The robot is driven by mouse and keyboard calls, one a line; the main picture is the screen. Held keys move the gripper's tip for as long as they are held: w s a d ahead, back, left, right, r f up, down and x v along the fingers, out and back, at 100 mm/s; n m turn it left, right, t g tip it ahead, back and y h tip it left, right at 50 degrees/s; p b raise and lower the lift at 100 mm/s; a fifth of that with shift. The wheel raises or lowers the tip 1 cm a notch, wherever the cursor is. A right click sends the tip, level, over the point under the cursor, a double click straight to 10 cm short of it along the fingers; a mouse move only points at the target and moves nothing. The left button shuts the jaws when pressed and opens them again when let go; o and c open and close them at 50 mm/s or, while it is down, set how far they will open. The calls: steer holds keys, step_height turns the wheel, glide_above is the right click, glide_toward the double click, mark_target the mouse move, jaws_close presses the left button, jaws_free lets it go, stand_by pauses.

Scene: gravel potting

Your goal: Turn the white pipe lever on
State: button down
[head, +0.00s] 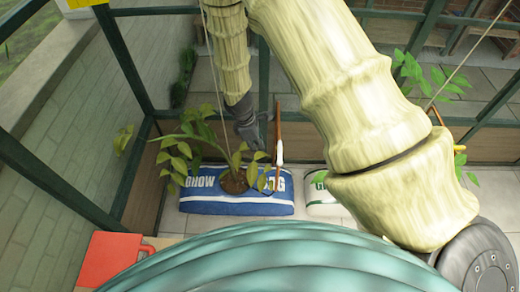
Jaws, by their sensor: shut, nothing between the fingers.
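A thin orange-brown pipe (277,122) stands upright near the middle of the head view. A small white piece (280,152) on it looks like the white pipe lever; it is too small to tell its setting. My gripper (254,141) is dark grey and points down just left of the pipe. It is shut and empty, above the plant's leaves. I cannot tell whether it touches the pipe or the white piece.
A blue and white grow bag (222,206) with a leafy plant (180,146) lies below my gripper. A white and green bag (325,210) lies to its right. Dark green frame bars (128,75) cross the left side. A red board (109,259) is at lower left.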

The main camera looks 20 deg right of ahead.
steer(key=v, duration=0.6)
steer(key=shift+b, duration=0.3)
steer(key=shift+w+r, duration=0.1)
steer(key=shift+r, duration=0.05)
steer(key=s+f+m, duration=0.4)
steer(key=s+f, duration=0.2)
steer(key=s, duration=0.4)
steer(key=s+f+m+y, duration=0.1)
steer(key=s+f+m, duration=0.4)
steer(key=s, duration=0.5)
steer(key=s+a+f+m+t+y, duration=0.1)
steer(key=s+f+m, duration=0.3)
steer(key=s+f, duration=0.3)
steer(key=s, duration=0.3)
steer(key=shift+s+m, duration=0.25)
steer(key=shift+m, duration=0.15)
